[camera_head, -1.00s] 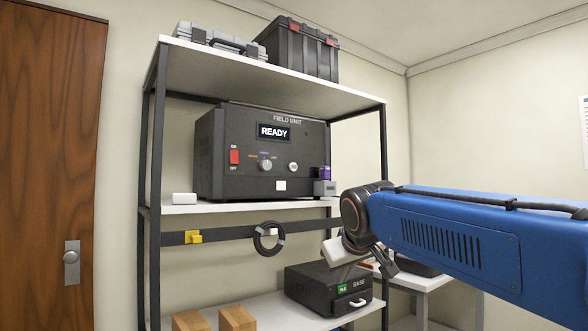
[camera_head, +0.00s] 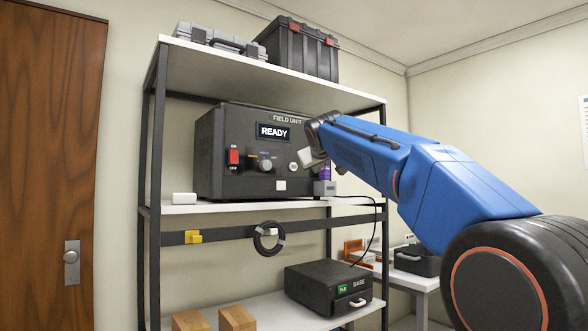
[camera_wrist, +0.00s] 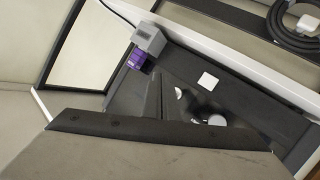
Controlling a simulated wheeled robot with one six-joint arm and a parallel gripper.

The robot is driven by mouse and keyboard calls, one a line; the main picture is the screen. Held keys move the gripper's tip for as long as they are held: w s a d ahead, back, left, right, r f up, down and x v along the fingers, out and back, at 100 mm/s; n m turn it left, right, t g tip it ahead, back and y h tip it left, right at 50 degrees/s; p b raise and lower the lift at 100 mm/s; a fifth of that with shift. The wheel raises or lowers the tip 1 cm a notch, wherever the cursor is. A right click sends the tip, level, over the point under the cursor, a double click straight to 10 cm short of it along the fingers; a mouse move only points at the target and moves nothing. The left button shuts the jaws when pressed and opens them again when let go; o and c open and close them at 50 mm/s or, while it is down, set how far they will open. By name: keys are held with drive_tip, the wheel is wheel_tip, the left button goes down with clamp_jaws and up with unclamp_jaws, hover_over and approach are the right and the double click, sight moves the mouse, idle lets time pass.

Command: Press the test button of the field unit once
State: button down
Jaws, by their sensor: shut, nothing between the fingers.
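The field unit (camera_head: 215,150) is a dark box on the middle shelf, with a lit screen (camera_head: 273,132) reading READY. Its front has a red on/off switch (camera_head: 234,157), a selector knob (camera_head: 265,165), a round pale button (camera_head: 293,167) and a white square (camera_head: 281,185). No test label is readable. My gripper (camera_head: 307,160) is just right of the round button; contact cannot be told. In the wrist view the shut, empty gripper (camera_wrist: 154,80) points across the panel, beside the round button (camera_wrist: 178,93); the white square (camera_wrist: 208,81) and knob (camera_wrist: 217,120) lie further right.
A purple-and-grey connector (camera_head: 325,183) with a black cable stands at the unit's right side, close below my gripper. The top shelf (camera_head: 270,72) is above. A base box (camera_head: 320,290) sits on the lower shelf. A coiled cable (camera_head: 268,238) hangs below the middle shelf.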

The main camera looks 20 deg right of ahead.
drive_tip(key=shift+w+r, duration=0.5)
drive_tip(key=shift+r, duration=0.15)
drive_tip(key=shift+w, duration=0.1)
approach(297, 168)
drive_tip(key=shift+s+d+f+x, duration=0.1)
drive_tip(key=shift+d+x, duration=0.05)
drive_tip(key=shift+x, duration=0.65)
drive_tip(key=shift+s+d+f+x, duration=0.1)
drive_tip(key=shift+d+x, duration=0.05)
drive_tip(key=shift+x, duration=0.65)
drive_tip(key=shift+d+f+x, duration=0.1)
drive_tip(key=shift+d+x, duration=0.1)
drive_tip(key=shift+x, duration=0.6)
drive_tip(key=shift+w+a, duration=0.15)
drive_tip(key=shift+w, duration=0.25)
drive_tip(key=shift+w+a+r, duration=0.1)
drive_tip(key=shift+w+a, duration=0.05)
drive_tip(key=shift+w, duration=0.25)
idle(1.0)
drive_tip(key=shift+s, duration=0.2)
drive_tip(key=shift+s+d, duration=0.25)
drive_tip(key=shift+s, duration=0.4)
